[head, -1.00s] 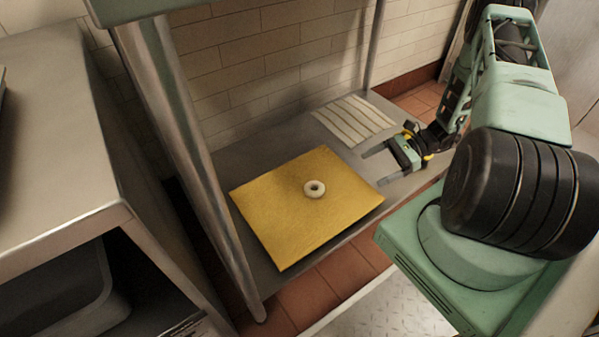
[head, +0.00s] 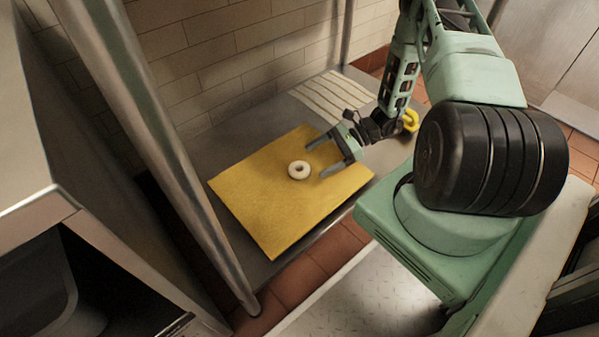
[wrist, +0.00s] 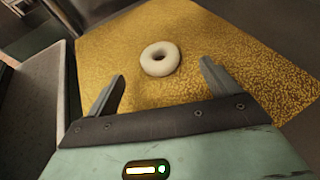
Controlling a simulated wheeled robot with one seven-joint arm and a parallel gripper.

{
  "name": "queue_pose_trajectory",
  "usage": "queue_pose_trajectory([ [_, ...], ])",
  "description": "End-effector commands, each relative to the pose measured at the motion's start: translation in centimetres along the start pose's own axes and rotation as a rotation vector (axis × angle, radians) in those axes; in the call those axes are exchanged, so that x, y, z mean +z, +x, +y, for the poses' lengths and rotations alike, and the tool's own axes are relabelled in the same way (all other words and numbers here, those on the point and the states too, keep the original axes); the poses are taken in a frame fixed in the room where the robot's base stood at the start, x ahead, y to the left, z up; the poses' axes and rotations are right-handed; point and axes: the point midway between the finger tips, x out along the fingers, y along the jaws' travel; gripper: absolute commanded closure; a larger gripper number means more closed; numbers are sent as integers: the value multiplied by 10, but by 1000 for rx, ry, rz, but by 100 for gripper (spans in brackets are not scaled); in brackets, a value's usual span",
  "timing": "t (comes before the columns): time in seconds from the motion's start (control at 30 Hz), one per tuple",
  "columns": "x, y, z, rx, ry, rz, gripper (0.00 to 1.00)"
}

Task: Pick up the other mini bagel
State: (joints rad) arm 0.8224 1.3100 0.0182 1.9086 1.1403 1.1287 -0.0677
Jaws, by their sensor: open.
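A pale, ring-shaped mini bagel (head: 299,170) lies flat near the middle of a yellow textured board (head: 245,200). In the wrist view the mini bagel (wrist: 160,58) lies ahead of the fingertips, roughly centred between them, on the yellow board (wrist: 230,45). My gripper (head: 316,159) is open and empty, over the right part of the board, just right of the bagel. Its two fingers also show in the wrist view (wrist: 162,75), spread wide and apart from the bagel. No second bagel is visible.
The board lies on a grey metal shelf (head: 205,150). A striped pale sheet (head: 335,97) lies behind it, near the tiled wall (head: 225,50). A metal post (head: 150,140) stands at the shelf's left front. A steel counter (head: 30,190) is at the left.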

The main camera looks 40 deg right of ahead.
Motion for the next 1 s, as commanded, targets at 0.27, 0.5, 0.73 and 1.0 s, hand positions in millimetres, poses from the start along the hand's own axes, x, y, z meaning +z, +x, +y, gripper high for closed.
queue_pose_trajectory([
  [0.27,-2,33,1,3,-1,-1,12],
  [0.5,1,52,1,0,0,0,12],
  [0.73,2,52,0,-1,0,0,18],
  [1.0,2,52,0,0,-1,-1,60],
])
